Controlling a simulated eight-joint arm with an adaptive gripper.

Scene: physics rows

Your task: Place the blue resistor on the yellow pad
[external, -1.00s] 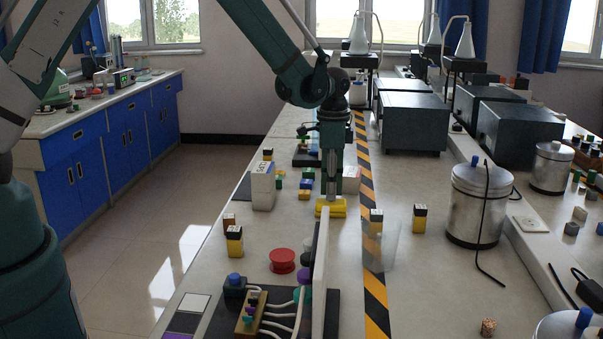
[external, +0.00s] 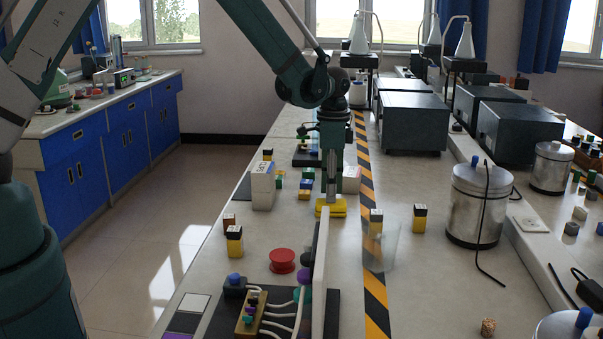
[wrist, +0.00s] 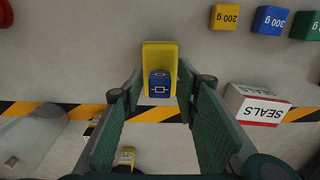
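The yellow pad (wrist: 160,54) lies on the bench and also shows in the external view (external: 337,208). The blue resistor (wrist: 159,84), a blue block with a white symbol, appears to rest on the lower half of the pad in the wrist view. I cannot make it out in the external view. My gripper (wrist: 161,92) is open, with its green fingers wide apart on either side of the resistor and not touching it. In the external view my gripper (external: 331,197) points straight down over the pad.
Yellow, blue and green weights (wrist: 270,20) and a white SEALS box (wrist: 256,104) stand near the pad. A striped tape (external: 375,250) runs along the bench. A clear beaker (external: 383,247) and an upright white panel (external: 319,265) stand nearer the camera.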

